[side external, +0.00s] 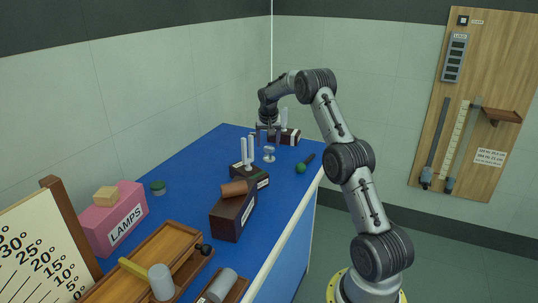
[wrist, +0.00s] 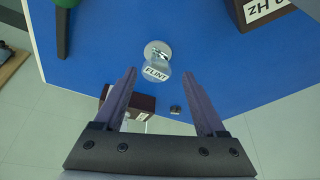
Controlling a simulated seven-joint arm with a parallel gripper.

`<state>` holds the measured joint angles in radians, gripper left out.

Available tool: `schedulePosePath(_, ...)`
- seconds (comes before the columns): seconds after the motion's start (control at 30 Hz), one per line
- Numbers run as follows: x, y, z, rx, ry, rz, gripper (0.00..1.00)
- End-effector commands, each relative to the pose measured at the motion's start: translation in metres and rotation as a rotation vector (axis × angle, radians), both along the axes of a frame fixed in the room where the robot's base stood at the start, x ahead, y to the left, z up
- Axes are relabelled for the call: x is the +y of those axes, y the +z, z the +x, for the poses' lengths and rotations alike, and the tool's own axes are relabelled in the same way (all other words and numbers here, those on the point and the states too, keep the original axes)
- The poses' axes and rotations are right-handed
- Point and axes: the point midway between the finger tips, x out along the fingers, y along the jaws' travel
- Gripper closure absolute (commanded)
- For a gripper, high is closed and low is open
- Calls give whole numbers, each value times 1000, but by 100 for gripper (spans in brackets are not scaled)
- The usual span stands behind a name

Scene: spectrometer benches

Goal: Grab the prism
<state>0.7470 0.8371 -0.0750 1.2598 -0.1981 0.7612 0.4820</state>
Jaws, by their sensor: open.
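A small clear-and-silver piece labelled FLINT (wrist: 157,72), which looks like the prism, shows in the wrist view with a round shiny disc (wrist: 157,49) at its upper end. I cannot tell the glass from its mount. In the side view a small shiny stand (side external: 269,154) on the blue bench seems to be the same piece. My gripper (wrist: 160,75) is open, with the FLINT label between its fingertips in the wrist view and nothing held. In the side view my gripper (side external: 268,138) points down above and just behind the stand; the height gap is hard to judge.
A dark box with white uprights (side external: 284,135) stands behind my gripper. Another dark block with pale posts (side external: 247,170) stands nearer the camera. A green-ended dark rod (side external: 305,163) lies to the right, near the bench edge. The blue bench (side external: 190,160) is clear to the left.

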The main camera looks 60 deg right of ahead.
Motion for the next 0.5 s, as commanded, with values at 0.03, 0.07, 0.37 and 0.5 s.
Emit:
schedulePosePath(0.03,-3,-6,1,0,0,0,27)
schedulePosePath(0.07,-4,-9,2,-1,-1,-1,27)
schedulePosePath(0.37,-14,-31,5,1,-1,2,27)
schedulePosePath(0.5,-22,-48,9,0,0,1,27)
